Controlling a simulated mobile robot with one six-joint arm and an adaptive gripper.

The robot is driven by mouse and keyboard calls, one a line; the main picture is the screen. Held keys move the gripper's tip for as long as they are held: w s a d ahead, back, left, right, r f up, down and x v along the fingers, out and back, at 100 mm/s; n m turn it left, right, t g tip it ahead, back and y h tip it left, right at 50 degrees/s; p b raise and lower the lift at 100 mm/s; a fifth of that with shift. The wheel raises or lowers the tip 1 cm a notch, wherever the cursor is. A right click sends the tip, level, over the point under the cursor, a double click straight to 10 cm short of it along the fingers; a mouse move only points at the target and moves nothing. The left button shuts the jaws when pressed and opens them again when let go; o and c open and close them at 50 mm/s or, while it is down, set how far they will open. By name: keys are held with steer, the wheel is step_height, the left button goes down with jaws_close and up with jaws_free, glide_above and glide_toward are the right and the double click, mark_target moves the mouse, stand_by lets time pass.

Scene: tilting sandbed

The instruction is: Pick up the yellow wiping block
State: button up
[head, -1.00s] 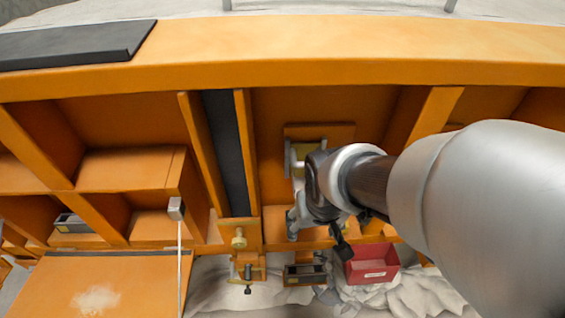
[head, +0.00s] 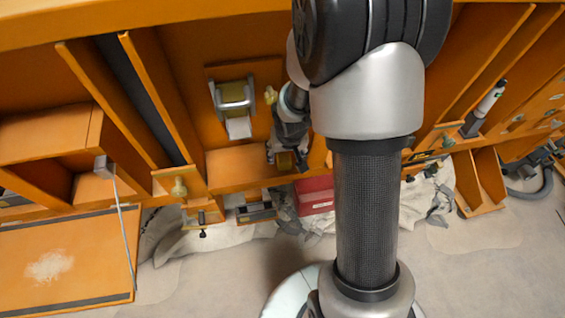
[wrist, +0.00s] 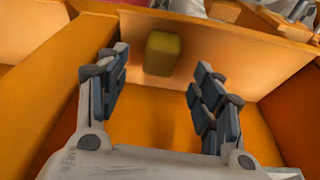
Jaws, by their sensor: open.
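The yellow wiping block (wrist: 162,50) stands on an orange surface inside a compartment, near its far edge in the wrist view. It also shows small in the head view (head: 285,162), partly covered by my gripper. My gripper (wrist: 160,68) is open, with its two dark-padded fingers spread left and right. In the wrist view the block lies beyond the fingertips, in line with the gap between them and nearer the left finger. Nothing is between the pads. In the head view my gripper (head: 285,152) is over the compartment, close to the block.
Orange partitions (wrist: 66,80) flank the compartment. A roll holder with a white sheet (head: 236,98) is mounted to the left in the head view. A red bin (head: 316,195) and clamps sit near the edge. A grey and white tube (head: 485,104) stands to the right.

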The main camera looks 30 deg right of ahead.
mark_target(284, 156)
steer(key=b+x, duration=0.1)
steer(key=x, duration=0.2)
steer(key=b+x, duration=0.1)
steer(key=x, duration=0.2)
steer(key=shift+w+d+f, duration=0.1)
steer(key=shift+w+f, duration=0.05)
steer(key=shift+w, duration=0.35)
steer(key=shift+c, duration=0.5)
steer(key=c, duration=0.9)
steer(key=shift+o, duration=0.2)
